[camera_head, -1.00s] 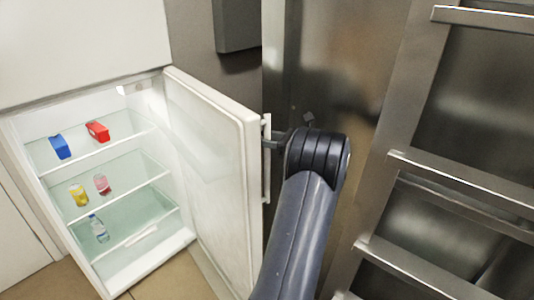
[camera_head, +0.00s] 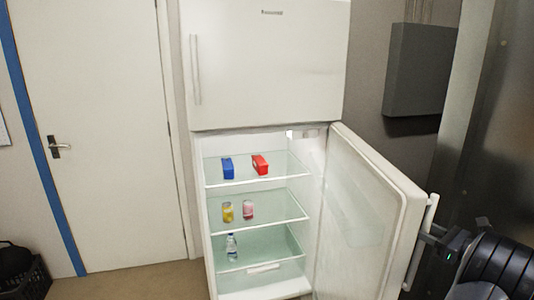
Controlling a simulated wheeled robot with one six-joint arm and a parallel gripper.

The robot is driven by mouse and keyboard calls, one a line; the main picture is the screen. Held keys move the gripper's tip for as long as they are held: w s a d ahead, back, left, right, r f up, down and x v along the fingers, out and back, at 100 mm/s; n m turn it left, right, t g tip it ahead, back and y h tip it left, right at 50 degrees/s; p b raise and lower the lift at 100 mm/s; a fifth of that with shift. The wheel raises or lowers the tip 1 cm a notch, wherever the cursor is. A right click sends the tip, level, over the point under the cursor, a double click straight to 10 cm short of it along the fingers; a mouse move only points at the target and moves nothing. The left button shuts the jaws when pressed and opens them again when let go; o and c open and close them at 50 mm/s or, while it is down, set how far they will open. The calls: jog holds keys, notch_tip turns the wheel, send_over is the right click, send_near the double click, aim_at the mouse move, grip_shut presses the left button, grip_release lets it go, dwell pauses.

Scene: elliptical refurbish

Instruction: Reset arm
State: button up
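My gripper (camera_head: 433,236) is at the right, at the white handle (camera_head: 421,243) on the outer side of the open lower fridge door (camera_head: 368,215). My dark arm comes in from the lower right corner. The fingers are small and partly hidden by the handle and my wrist, so I cannot tell whether they are open or shut, or touching the handle. The lower compartment of the white fridge (camera_head: 265,75) stands open to the left of the door.
On the fridge shelves are a blue box (camera_head: 228,168), a red box (camera_head: 260,165), a yellow can (camera_head: 228,212), a pink can (camera_head: 248,210) and a bottle (camera_head: 232,247). A metal cabinet (camera_head: 495,120) stands close at right. A white door (camera_head: 100,130) and black crate (camera_head: 25,275) are left.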

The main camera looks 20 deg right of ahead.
aim_at(429, 215)
jog(key=f, duration=0.2)
jog(key=a+f, duration=0.1)
jog(key=f, duration=0.1)
jog(key=shift+w+f, duration=0.1)
jog(key=shift+f, duration=0.15)
jog(key=shift+d, duration=0.2)
jog(key=shift+d+r, duration=0.1)
jog(key=shift+r, duration=0.05)
jog(key=r, duration=0.9)
jog(key=shift+d+r, duration=0.15)
jog(key=shift+d, duration=0.05)
jog(key=shift+f, duration=1.9)
